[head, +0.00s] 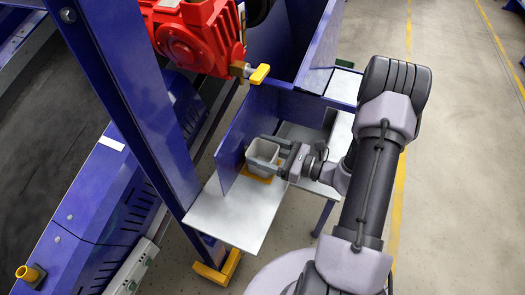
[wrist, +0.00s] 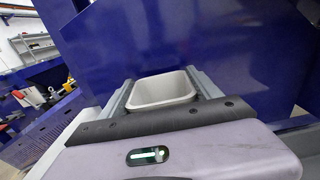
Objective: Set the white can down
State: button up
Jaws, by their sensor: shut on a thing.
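The white can (head: 263,154) is a square, open-topped container. It also shows in the wrist view (wrist: 163,88), upright between the two fingers. My gripper (head: 267,150) is shut on it, one finger on each side; in the wrist view the fingers (wrist: 163,92) flank its rim. The can is over the grey-white table (head: 228,217), close to a blue upright panel (head: 240,135).
A red motor (head: 195,38) with a yellow-handled part (head: 259,74) hangs above and behind. A blue post (head: 130,90) stands at the left. The near part of the table is bare. Blue panels rise behind the can.

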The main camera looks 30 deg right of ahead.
jog(key=o, duration=1.4)
jog(key=shift+d+r+p, duration=0.1)
jog(key=shift+r+p, duration=0.1)
jog(key=shift+p, duration=0.15)
jog(key=p+v, duration=0.3)
jog(key=v, duration=0.9)
jog(key=s+a+r+n+g, duration=0.1)
jog(key=a+r+n+g, duration=1.05)
jog(key=a, duration=0.35)
jog(key=s+a+r+n+t+h, duration=0.1)
jog(key=s+a+r+n+h, duration=0.1)
jog(key=r+n+h, duration=0.1)
jog(key=s+a+r+n+t+h, duration=0.1)
jog(key=s+a+r+n+h, duration=0.2)
jog(key=r+n, duration=0.1)
jog(key=s+a+r+n+t+h, duration=0.1)
jog(key=s+a+r+n+h, duration=0.1)
jog(key=s+r+n+h, duration=0.1)
jog(key=shift+s+a+r+n, duration=0.15)
jog(key=shift+r+n, duration=0.05)
jog(key=shift+n, duration=0.45)
jog(key=shift+s+a+r+n, duration=0.15)
jog(key=shift+r+n, duration=0.1)
jog(key=shift+n, duration=0.35)
